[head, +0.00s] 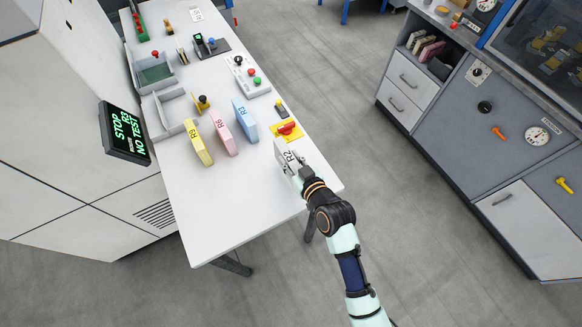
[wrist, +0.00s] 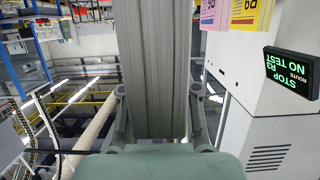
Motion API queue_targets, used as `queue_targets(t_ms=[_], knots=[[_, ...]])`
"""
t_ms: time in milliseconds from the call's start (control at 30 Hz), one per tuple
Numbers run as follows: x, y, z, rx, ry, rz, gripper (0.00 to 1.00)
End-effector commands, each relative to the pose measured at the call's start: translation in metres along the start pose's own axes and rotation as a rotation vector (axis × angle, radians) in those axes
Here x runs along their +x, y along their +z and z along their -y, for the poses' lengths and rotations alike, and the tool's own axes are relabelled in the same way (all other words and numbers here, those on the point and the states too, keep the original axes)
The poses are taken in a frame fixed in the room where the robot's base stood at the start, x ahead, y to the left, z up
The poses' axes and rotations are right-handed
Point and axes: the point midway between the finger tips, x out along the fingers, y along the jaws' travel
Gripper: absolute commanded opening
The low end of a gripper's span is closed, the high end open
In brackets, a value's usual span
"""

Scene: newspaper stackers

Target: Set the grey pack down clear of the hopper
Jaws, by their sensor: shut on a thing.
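The grey pack (head: 283,155), with an R2 label, is at the right edge of the white table in the head view. My gripper (head: 295,173) is shut on it. In the wrist view the grey pack (wrist: 148,65) stands upright between the two fingers of my gripper (wrist: 158,112). I cannot tell whether its lower edge touches the table. No hopper can be made out for sure; an open grey tray (head: 160,97) and a green-lined bin (head: 153,76) are at the table's left side, apart from the pack.
Yellow (head: 198,143), pink (head: 223,133) and blue (head: 245,120) packs stand left of my gripper. A red knob on a yellow plate (head: 287,131) is just behind it. The front of the white table (head: 226,215) is clear. A display (head: 125,132) reads STOP, NO TEST.

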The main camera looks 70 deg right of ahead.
Motion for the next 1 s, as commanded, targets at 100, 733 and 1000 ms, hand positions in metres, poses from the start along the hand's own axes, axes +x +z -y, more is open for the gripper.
queue_targets(t_ms=[100,733,1000], knots=[[0.006,0.019,0.000,0.003,0.000,0.002,0.00],[0.013,0.042,0.000,0.001,0.000,0.001,0.54],[0.012,0.041,0.000,0.001,0.000,0.001,0.56]])
